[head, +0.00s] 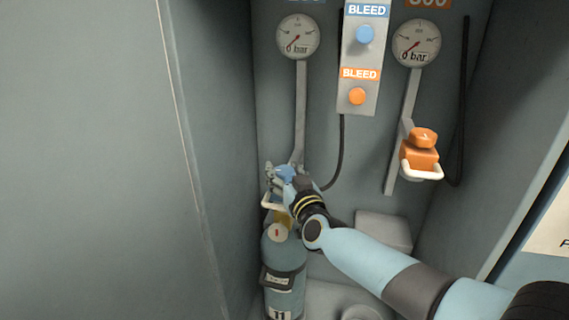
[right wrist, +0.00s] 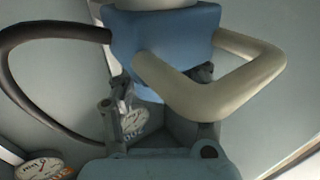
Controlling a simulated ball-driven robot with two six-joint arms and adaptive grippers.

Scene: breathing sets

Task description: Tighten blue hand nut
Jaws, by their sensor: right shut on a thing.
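The blue hand nut (head: 287,172) sits at the lower end of the left grey hose arm, above a grey-blue cylinder (head: 283,257). My right gripper (head: 279,180) is shut on it, reaching in from the lower right, and its fingers and wrist hide much of the nut. In the right wrist view, the blue connector body (right wrist: 163,42) with its cream handle (right wrist: 205,95) fills the top, in front of the fingers of my right gripper (right wrist: 162,88). The grip itself is hidden there. My left gripper is not in view.
An orange connector (head: 420,156) with a cream handle hangs at right. Two gauges (head: 298,37) (head: 416,43) read 0 bar. A panel has blue (head: 365,34) and orange (head: 357,96) bleed knobs. Cabinet walls close in on both sides; black hoses run near the connectors.

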